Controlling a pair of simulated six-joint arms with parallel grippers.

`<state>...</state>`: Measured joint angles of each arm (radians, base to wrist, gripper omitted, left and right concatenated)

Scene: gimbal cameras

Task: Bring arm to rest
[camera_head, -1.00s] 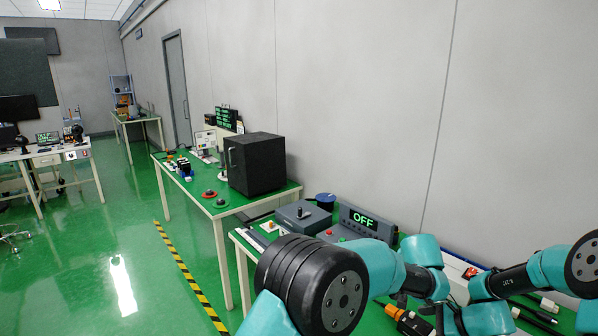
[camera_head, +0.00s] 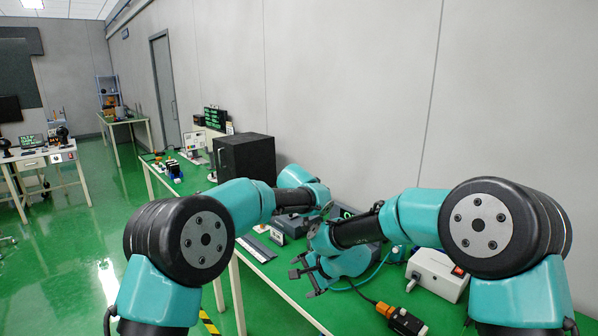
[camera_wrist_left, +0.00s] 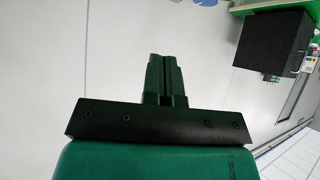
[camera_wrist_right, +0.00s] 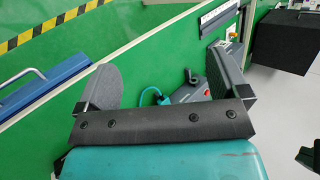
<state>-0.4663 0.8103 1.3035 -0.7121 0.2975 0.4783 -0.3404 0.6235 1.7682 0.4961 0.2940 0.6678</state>
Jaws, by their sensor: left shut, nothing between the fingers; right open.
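My right gripper (camera_head: 303,277) hangs over the green table (camera_head: 283,290), left of a white box with a red switch. In the right wrist view, its two grey fingers (camera_wrist_right: 165,82) are spread wide with nothing gripped. A teal cable and a grey device show beyond them. My left arm reaches right across the table's back; its gripper is hard to make out in the head view. In the left wrist view, the left gripper's dark fingers (camera_wrist_left: 167,75) are together and empty, against the pale wall. My two forearms come close together in the head view.
The white box (camera_head: 437,272) and a black-and-orange plug (camera_head: 402,318) lie front right. Grey devices, one with a partly hidden green display (camera_head: 344,212), stand behind my arms.

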